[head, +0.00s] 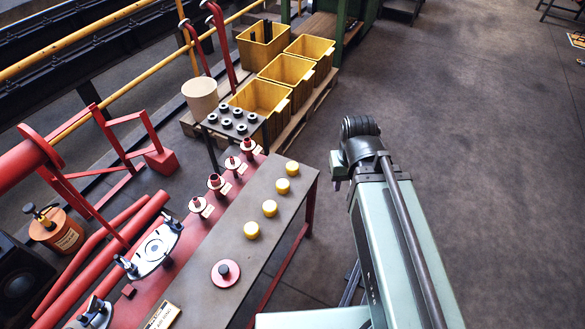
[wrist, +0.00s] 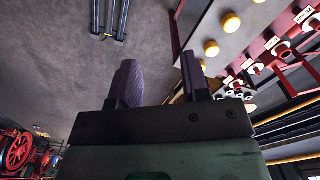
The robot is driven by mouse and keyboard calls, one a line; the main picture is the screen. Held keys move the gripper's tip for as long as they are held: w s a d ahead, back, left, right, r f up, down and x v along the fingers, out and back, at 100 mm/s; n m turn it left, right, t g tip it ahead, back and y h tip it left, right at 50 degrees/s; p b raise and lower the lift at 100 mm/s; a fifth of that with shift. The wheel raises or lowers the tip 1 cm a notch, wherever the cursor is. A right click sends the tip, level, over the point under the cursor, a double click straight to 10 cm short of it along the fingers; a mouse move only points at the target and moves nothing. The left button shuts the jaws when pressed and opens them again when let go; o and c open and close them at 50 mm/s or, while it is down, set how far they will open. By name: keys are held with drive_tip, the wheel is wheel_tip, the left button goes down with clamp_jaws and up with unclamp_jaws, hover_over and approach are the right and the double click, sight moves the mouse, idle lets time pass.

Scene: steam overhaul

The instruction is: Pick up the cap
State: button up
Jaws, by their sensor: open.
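Several round yellow caps stand in a row along the right side of the grey bench top (head: 222,235): a far cap (head: 292,168), a second cap (head: 282,186), a third cap (head: 269,208) and a near cap (head: 251,230). I cannot tell which one the task means. Yellow caps also show in the wrist view, one of them at the upper right (wrist: 231,22). My gripper (wrist: 160,80) is open and empty, its two dark fingers apart. It is off to the right of the bench, touching no cap. In the head view my arm mostly hides it.
Red fittings on pale plates (head: 216,183) line the bench's left side. A red disc with a black knob (head: 225,273) lies near the front. A small stand (head: 233,128) with dark rings and yellow bins (head: 262,100) are behind. Floor to the right is clear.

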drive_tip(key=shift+o, duration=0.4)
drive_tip(key=o, duration=0.8)
